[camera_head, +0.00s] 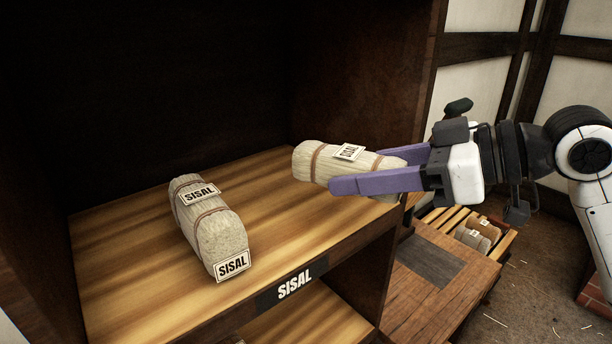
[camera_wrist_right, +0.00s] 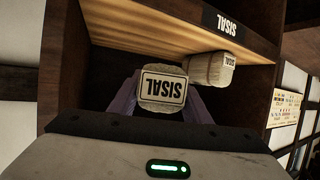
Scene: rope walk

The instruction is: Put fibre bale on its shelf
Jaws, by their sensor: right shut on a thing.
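My right gripper (camera_head: 385,172) comes in from the right in the head view, with its purple fingers shut on a pale fibre bale (camera_head: 322,163) labelled SISAL. The held bale lies roughly level, and its far end is over the right part of the shelf (camera_head: 130,300) marked SISAL. In the right wrist view the held bale (camera_wrist_right: 162,88) shows its end label between the fingers. A second SISAL bale (camera_head: 207,222) lies on the shelf, left of the held one and apart from it. It also shows in the right wrist view (camera_wrist_right: 212,70). My left gripper is in neither view.
The shelf's dark side wall (camera_head: 375,70) stands just behind the held bale. A SISAL sign (camera_head: 295,284) is on the shelf's front edge. Below right are a wooden bench top (camera_head: 440,280) and a slatted crate (camera_head: 505,243) with labelled bales. Shelf boards between the two bales look clear.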

